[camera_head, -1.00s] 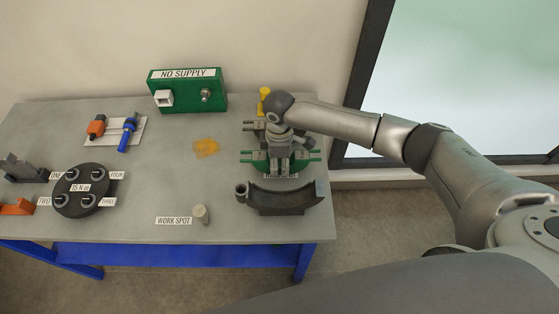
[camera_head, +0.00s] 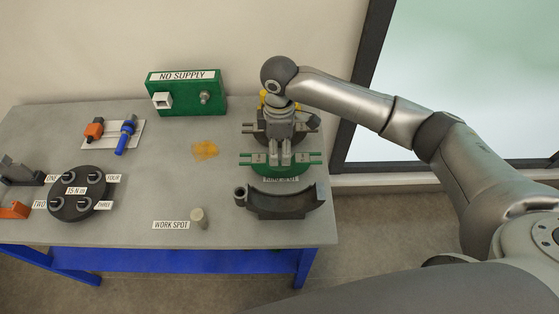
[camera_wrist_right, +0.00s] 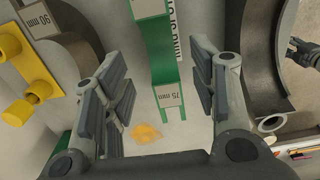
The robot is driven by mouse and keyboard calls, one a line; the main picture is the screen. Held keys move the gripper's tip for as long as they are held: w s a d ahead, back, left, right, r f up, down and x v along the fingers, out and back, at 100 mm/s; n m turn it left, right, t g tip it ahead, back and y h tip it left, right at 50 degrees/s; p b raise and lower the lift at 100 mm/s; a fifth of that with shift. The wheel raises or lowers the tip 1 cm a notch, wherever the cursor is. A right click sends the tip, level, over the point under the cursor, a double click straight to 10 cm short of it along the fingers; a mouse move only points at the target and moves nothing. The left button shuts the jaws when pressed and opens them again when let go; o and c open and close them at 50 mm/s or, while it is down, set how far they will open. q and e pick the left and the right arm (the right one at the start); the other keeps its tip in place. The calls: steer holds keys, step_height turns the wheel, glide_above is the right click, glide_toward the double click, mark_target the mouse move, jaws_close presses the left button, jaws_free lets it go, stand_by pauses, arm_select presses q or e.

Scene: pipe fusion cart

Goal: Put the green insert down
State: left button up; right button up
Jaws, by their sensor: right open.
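The green insert (camera_head: 262,171) lies on the right end of the grey table, at a partly hidden label. It is a green half ring with flat lugs at both ends, and it also shows in the right wrist view (camera_wrist_right: 161,48) with a "75 mm" tag. My right gripper (camera_head: 279,160) is open and empty above the insert. In the wrist view its fingers (camera_wrist_right: 160,98) stand wide apart on either side of the insert, with clear gaps.
A dark half-ring clamp (camera_head: 285,203) lies just in front of the insert. Behind it is a dark insert tagged "90 mm" (camera_wrist_right: 67,40) beside a yellow part (camera_wrist_right: 22,65). A grey peg (camera_head: 198,217) stands by the "WORK SPOT" label (camera_head: 171,225). The table's middle is mostly clear.

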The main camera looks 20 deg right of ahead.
steer(key=shift+r, duration=1.95)
